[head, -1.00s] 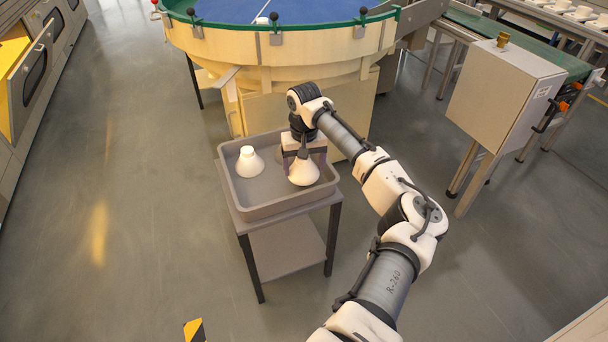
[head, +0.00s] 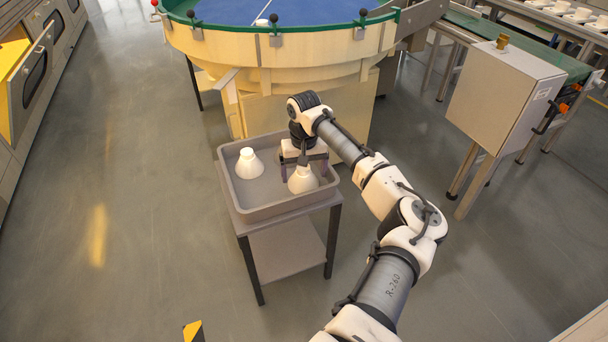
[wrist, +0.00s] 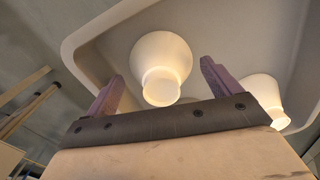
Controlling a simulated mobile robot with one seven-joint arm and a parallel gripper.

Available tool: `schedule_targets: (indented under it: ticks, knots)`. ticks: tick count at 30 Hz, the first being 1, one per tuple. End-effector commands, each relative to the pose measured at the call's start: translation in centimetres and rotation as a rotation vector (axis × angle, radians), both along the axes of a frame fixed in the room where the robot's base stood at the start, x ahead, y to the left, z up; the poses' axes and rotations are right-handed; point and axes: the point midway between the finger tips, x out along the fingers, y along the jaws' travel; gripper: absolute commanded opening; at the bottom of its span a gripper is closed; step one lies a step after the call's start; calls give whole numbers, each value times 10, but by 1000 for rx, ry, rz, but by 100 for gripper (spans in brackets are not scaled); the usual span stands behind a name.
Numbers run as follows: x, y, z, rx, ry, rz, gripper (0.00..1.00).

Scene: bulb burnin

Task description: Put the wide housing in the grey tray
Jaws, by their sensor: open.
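The grey tray (head: 277,208) sits on a small stand in the head view; its wall also shows in the wrist view (wrist: 84,33). Two white flared housings are in it. The right one, which looks slightly wider and which I take as the wide housing (head: 302,181), is under my gripper (head: 303,168). In the wrist view the wide housing (wrist: 161,60) is between the fingers of my gripper (wrist: 160,82), with a gap on each side. My gripper is open. The other housing (head: 249,164) stands upright at the tray's left and shows at the wrist view's right (wrist: 263,94).
A large round table (head: 290,45) with a blue top and green rim stands just behind the tray. A grey box (head: 503,95) on legs is at the right. The stand's lower shelf (head: 285,250) is empty. Open floor lies left of the stand.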

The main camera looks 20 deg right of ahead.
Motion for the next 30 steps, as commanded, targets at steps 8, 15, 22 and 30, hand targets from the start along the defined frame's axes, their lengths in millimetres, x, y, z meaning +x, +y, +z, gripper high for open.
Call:
schedule_targets:
  ticks: [8, 15, 22, 30]
  knots:
    - [1, 0, 63, 1, -3, 1, 89]
    - [1, 0, 96, -1, -2, 0, 89]
    - [0, -1, 102, 0, -1, 0, 89]
    - [23, 39, 101, 6, -78, 80, 89]
